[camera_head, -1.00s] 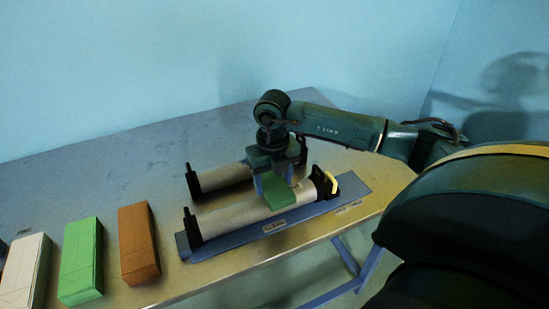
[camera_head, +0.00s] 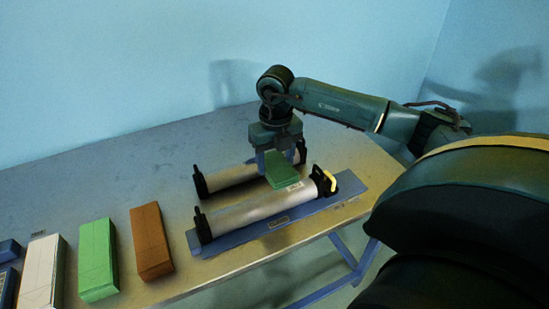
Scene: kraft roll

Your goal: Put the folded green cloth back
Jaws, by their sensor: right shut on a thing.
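The folded green cloth (camera_head: 281,170) is held in my right gripper (camera_head: 275,155), which points down from above. The cloth is over the gap between the two rolls, near the right part of the front roll (camera_head: 250,211). I cannot tell whether it touches the front roll. The back roll (camera_head: 228,177) lies behind, partly hidden by the gripper. My left gripper is not in view.
Orange (camera_head: 151,241), green (camera_head: 97,259) and white (camera_head: 41,270) blocks stand at the left front of the grey table (camera_head: 100,180). Blue items (camera_head: 8,250) sit at the far left.

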